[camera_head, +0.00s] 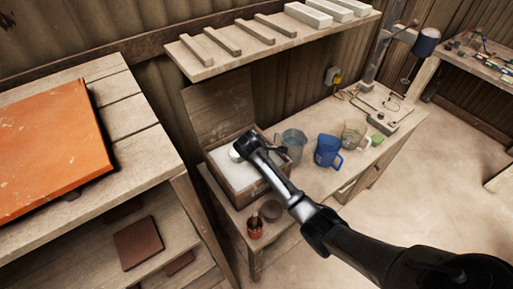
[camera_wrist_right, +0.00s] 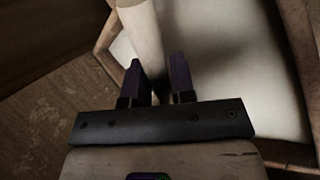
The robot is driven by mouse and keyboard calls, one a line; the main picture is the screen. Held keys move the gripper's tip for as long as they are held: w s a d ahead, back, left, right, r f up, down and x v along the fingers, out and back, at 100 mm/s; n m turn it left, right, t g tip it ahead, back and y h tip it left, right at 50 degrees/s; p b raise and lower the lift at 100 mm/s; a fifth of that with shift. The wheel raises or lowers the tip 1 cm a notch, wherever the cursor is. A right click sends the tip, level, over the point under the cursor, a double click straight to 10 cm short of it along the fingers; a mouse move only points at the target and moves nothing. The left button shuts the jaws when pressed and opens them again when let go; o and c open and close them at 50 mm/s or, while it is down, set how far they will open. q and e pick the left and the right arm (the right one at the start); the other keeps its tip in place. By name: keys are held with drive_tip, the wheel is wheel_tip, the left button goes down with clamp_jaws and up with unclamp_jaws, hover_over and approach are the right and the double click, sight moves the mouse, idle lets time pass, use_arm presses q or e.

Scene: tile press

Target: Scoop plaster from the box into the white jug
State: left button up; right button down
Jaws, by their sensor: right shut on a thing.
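The wooden box (camera_head: 262,187) stands on the bench with its lid raised behind it, and white plaster (camera_head: 225,168) fills its inside. My right gripper (camera_head: 243,148) is over the box, shut on a pale scoop (camera_head: 235,156). In the right wrist view, a pale rounded part of the scoop (camera_wrist_right: 143,32) lies by the fingers (camera_wrist_right: 158,68), with white plaster (camera_wrist_right: 215,45) beyond. How far the scoop dips into the plaster is hidden. A greyish see-through jug (camera_head: 293,146) stands right of the box; no plainly white jug shows. My left gripper is out of view.
A blue jug (camera_head: 328,152) and a yellowish clear jug (camera_head: 354,134) stand further right on the bench. A shelf (camera_head: 265,52) with bars hangs above. A red container (camera_head: 254,227) stands in front of the box. An orange slab (camera_head: 48,150) lies on the left table.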

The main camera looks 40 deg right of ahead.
drive_tip(key=shift+m+t+y, duration=0.3)
drive_tip(key=shift+t+y, duration=0.2)
drive_tip(key=shift+t, duration=0.1)
drive_tip(key=shift+s+d+r+p, duration=0.55)
drive_tip(key=shift+r+p, duration=0.35)
drive_tip(key=shift+p, duration=0.4)
drive_tip(key=shift+s+d+r+p, duration=0.45)
drive_tip(key=shift+r+p, duration=0.45)
drive_tip(key=shift+p, duration=0.4)
drive_tip(key=shift+s+d+r+p, duration=0.55)
drive_tip(key=shift+r+p, duration=0.35)
drive_tip(key=shift+p, duration=0.4)
drive_tip(key=shift+s+d+r+t+p, duration=0.3)
drive_tip(key=shift+s+d+r+p, duration=0.6)
drive_tip(key=shift+p, duration=0.85)
drive_tip(key=shift+s+a+f, duration=0.1)
drive_tip(key=shift+s+a, duration=0.05)
